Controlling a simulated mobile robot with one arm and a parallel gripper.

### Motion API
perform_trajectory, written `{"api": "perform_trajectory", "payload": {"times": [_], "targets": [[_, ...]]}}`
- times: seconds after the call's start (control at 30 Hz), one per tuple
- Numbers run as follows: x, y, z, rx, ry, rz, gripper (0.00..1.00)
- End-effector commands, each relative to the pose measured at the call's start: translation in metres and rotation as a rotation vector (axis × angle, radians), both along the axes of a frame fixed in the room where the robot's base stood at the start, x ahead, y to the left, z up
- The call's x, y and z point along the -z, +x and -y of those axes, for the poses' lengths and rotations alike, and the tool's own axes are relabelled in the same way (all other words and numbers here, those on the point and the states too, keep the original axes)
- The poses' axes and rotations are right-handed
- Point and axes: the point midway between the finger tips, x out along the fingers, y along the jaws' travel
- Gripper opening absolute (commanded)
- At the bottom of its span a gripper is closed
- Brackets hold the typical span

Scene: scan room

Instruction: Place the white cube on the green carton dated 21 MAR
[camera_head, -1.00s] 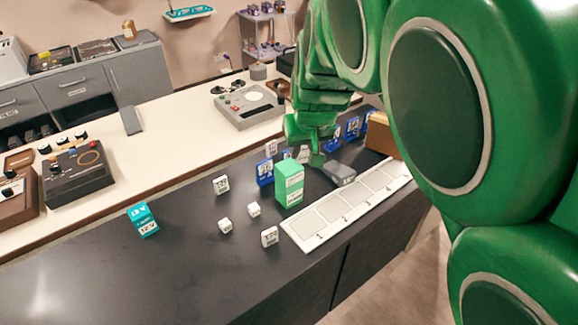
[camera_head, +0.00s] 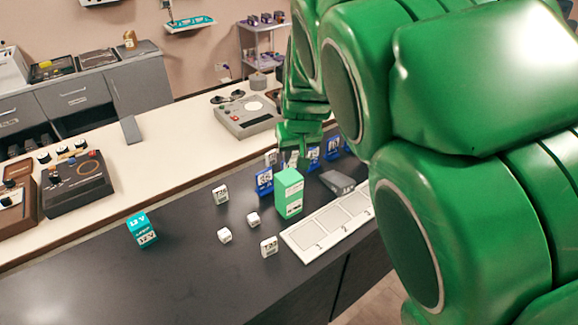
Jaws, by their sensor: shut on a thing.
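The green carton (camera_head: 289,193) stands upright on the dark counter; its printed label is too small to read. My gripper (camera_head: 292,157) is behind and just above the carton in this view. It is shut on a small white block, mostly hidden by the fingers, so I cannot tell its exact shape. Two small white cubes lie on the counter left of the carton, one nearer to it (camera_head: 253,219) and one farther left (camera_head: 225,236).
White marked blocks (camera_head: 220,195) (camera_head: 269,246) and blue cartons (camera_head: 264,182) (camera_head: 313,157) stand around the carton. A white numbered strip (camera_head: 308,240) and a grey wedge-shaped item (camera_head: 338,182) lie right. A teal carton (camera_head: 141,229) stands left, with bare counter around it.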

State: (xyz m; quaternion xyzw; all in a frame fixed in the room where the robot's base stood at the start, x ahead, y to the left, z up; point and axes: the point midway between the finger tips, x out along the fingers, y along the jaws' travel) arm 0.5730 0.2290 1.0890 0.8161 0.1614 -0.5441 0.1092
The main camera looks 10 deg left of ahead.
Motion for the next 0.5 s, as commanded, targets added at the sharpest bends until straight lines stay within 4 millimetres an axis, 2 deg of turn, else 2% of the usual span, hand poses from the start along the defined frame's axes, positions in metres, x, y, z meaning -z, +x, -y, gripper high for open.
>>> {"api": "perform_trajectory", "payload": {"times": [0.1,0.5], "targets": [[0.009,0.013,-0.005,0.0,0.0,-0.003,0.02],[0.052,0.044,-0.017,0.0,-0.001,-0.005,0.02]]}}
